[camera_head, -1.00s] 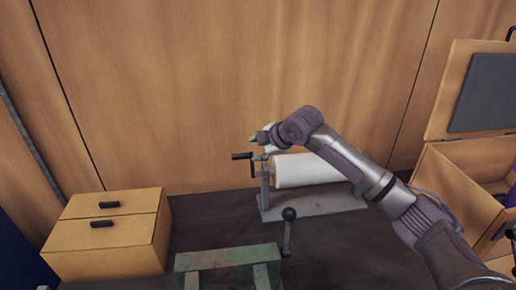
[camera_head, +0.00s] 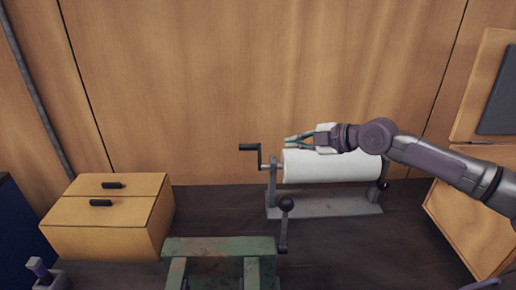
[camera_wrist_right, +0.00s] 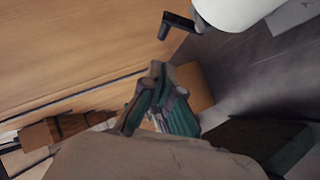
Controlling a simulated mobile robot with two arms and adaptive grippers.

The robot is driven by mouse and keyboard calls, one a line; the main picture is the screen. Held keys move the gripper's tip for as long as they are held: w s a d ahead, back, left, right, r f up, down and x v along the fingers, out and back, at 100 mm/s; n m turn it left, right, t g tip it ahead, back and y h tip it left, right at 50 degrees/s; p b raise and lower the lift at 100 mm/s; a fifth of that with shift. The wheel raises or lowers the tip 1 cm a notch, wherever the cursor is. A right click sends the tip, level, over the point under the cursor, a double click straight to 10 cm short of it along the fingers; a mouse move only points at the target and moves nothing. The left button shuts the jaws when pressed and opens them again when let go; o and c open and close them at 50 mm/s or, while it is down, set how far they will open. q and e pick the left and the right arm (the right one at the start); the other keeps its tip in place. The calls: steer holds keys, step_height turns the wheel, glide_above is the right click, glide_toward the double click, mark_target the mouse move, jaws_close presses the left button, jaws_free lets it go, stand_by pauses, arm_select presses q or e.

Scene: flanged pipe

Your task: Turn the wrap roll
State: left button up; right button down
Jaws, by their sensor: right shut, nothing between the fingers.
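The wrap roll (camera_head: 325,168) is a white cylinder lying level in a grey metal stand (camera_head: 325,207); part of it also shows at the top of the right wrist view (camera_wrist_right: 238,10). A crank with a black handle (camera_head: 249,147) is at its left end, and the handle shows in the right wrist view (camera_wrist_right: 178,21). My right gripper (camera_head: 288,139) is shut and empty, with its fingers pointing left over the left part of the roll; its fingers also show in the right wrist view (camera_wrist_right: 158,72). I cannot tell whether it touches the roll. My left gripper is not in view.
A wooden drawer box (camera_head: 105,240) stands at left. A green metal frame (camera_head: 220,246) and a ball-topped lever (camera_head: 286,204) are in front. An open wooden box (camera_head: 458,228) is at right. A wooden wall (camera_head: 260,80) is behind.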

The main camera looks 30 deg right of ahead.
steer(key=w+p, duration=0.2)
steer(key=p, duration=0.4)
glide_toward(259, 145)
steer(key=x, duration=0.4)
steer(key=a+x, duration=0.1)
steer(key=shift+w+a+r, duration=0.15)
steer(key=shift+w+a, duration=0.05)
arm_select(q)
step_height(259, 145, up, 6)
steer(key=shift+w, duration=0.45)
arm_select(e)
steer(key=shift+w+d+f, duration=0.25)
steer(key=shift+w+f, duration=0.1)
steer(key=shift+f, duration=0.05)
arm_select(q)
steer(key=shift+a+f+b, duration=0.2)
steer(key=shift+b, duration=0.1)
arm_select(e)
steer(key=shift+w, duration=0.1)
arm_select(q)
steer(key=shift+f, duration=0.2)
arm_select(e)
steer(key=shift+w+d+f+m, duration=0.1)
steer(key=shift+w+m, duration=0.05)
steer(key=shift+m, duration=0.15)
